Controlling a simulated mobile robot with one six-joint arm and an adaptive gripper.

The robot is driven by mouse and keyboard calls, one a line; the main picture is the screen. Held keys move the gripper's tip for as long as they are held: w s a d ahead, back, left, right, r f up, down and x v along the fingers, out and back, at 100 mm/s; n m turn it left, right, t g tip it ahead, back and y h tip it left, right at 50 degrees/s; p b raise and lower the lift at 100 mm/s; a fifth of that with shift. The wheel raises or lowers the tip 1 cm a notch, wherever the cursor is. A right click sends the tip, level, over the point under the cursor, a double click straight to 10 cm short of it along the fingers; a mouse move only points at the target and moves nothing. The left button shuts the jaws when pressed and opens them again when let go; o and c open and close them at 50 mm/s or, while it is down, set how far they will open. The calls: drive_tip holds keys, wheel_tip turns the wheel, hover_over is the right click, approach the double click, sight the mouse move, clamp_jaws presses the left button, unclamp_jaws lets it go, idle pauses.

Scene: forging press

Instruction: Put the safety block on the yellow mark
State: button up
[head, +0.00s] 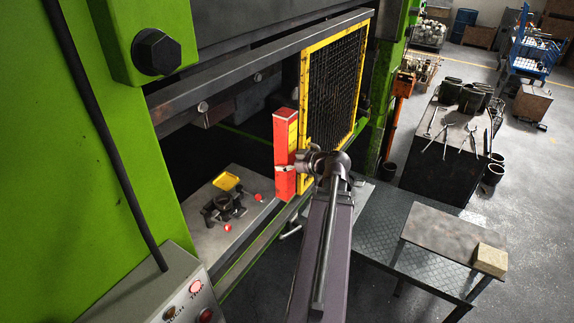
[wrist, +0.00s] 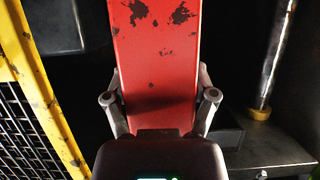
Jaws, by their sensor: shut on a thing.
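In the wrist view the worn red face of the block (wrist: 155,65) stands between the two fingers of my gripper (wrist: 160,100). The yellow mark (head: 226,181) is on the press bed, to the left of and below the block. The block's lower end is hidden in the wrist view.
The yellow-framed mesh guard (head: 335,85) stands right of the block and shows at the left of the wrist view (wrist: 35,120). A dark die fixture (head: 224,207) and small red caps (head: 228,228) sit on the press bed (head: 205,250). A metal column (wrist: 272,60) is at the right in the wrist view.

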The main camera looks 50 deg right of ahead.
drive_tip(key=w+r+b+x, duration=0.1)
drive_tip(key=r+b+x, duration=0.1)
drive_tip(key=x, duration=1.2)
drive_tip(key=r+b+x, duration=0.2)
drive_tip(key=b+x, duration=0.2)
drive_tip(key=x, duration=1.1)
drive_tip(key=shift+w+a+r, duration=0.2)
drive_tip(key=shift+w, duration=0.4)
idle(1.3)
drive_tip(key=shift+f+b, duration=0.35)
drive_tip(key=shift+b, duration=0.25)
idle(1.1)
drive_tip(key=o, duration=1.2)
drive_tip(key=shift+s, duration=0.1)
